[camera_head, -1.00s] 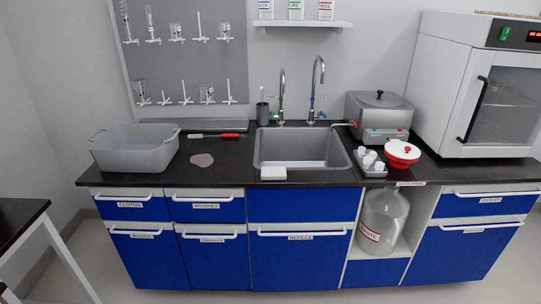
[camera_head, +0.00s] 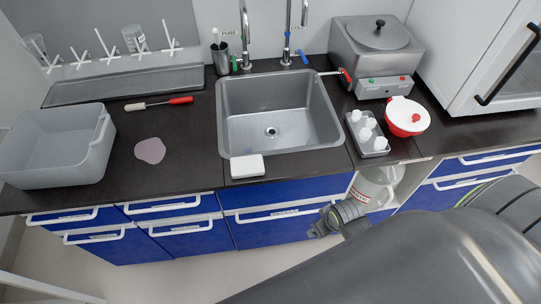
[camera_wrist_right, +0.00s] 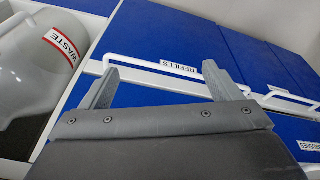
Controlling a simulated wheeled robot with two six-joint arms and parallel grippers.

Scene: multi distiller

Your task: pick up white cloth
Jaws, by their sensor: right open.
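The white cloth (camera_head: 247,167) is a small folded block lying on the black counter at the front rim of the sink (camera_head: 277,110), near the sink's front left corner. My right arm comes in from the lower right of the head view, below and in front of the counter. In the right wrist view my right gripper (camera_wrist_right: 158,85) is open and empty, its two fingers facing the blue cabinet fronts and white handles. The cloth does not show in that view. My left gripper is not in view.
A grey tub (camera_head: 62,150), a pinkish puddle (camera_head: 150,151) and a red-handled tool (camera_head: 160,103) are on the left counter. A bottle tray (camera_head: 367,133) and a red-white container (camera_head: 406,116) stand right of the sink. A waste jug (camera_wrist_right: 42,65) sits in a cabinet opening.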

